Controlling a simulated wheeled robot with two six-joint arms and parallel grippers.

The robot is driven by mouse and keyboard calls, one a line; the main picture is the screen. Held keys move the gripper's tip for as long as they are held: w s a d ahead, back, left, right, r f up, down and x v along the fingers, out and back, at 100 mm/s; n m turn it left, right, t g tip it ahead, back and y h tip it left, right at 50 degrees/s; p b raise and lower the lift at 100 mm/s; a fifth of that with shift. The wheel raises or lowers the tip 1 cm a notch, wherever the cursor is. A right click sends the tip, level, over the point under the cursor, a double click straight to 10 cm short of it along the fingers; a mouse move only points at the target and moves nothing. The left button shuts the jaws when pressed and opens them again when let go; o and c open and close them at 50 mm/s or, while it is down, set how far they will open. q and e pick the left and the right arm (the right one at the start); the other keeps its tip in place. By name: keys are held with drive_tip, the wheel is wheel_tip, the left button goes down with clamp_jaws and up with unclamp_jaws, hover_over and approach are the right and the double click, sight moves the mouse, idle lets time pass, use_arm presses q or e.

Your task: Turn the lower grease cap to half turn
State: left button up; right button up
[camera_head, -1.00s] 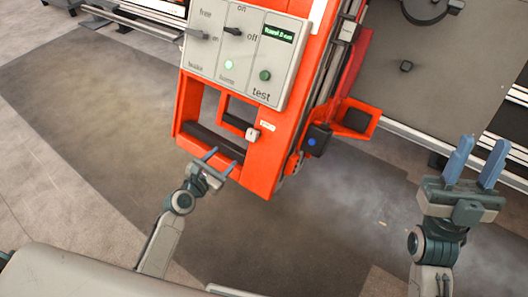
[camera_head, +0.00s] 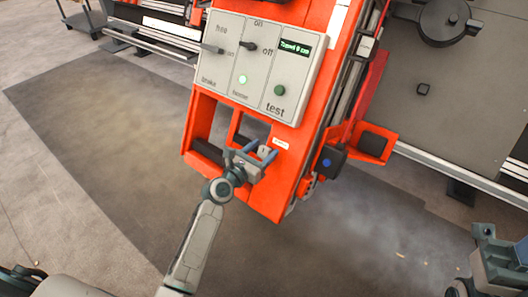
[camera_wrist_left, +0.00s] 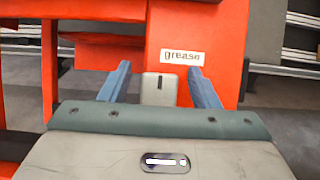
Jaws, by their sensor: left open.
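The grease cap (camera_wrist_left: 158,90) is a small light grey block with a short dark upright mark near its top. It sits on the orange frame beside a white label reading "grease" (camera_wrist_left: 182,57). In the head view the cap (camera_head: 265,151) shows partly behind my gripper. My left gripper (camera_head: 259,152) is open in front of it. In the left wrist view its two blue fingers (camera_wrist_left: 159,70) stand either side of the cap, with gaps on both sides. My right gripper (camera_head: 492,240) is at the right edge, its fingers not clearly seen.
A grey panel (camera_head: 255,65) with switches, a lit green lamp and a small display sits above on the orange frame (camera_head: 272,200). A black box with a blue button (camera_head: 328,163) is to the right. Open floor (camera_head: 110,140) lies to the left.

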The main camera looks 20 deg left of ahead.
use_arm(q)
drive_tip(key=shift+w+d, duration=0.2)
drive_tip(key=shift+w, duration=0.25)
drive_tip(key=shift+c, duration=0.3)
drive_tip(key=c, duration=0.9)
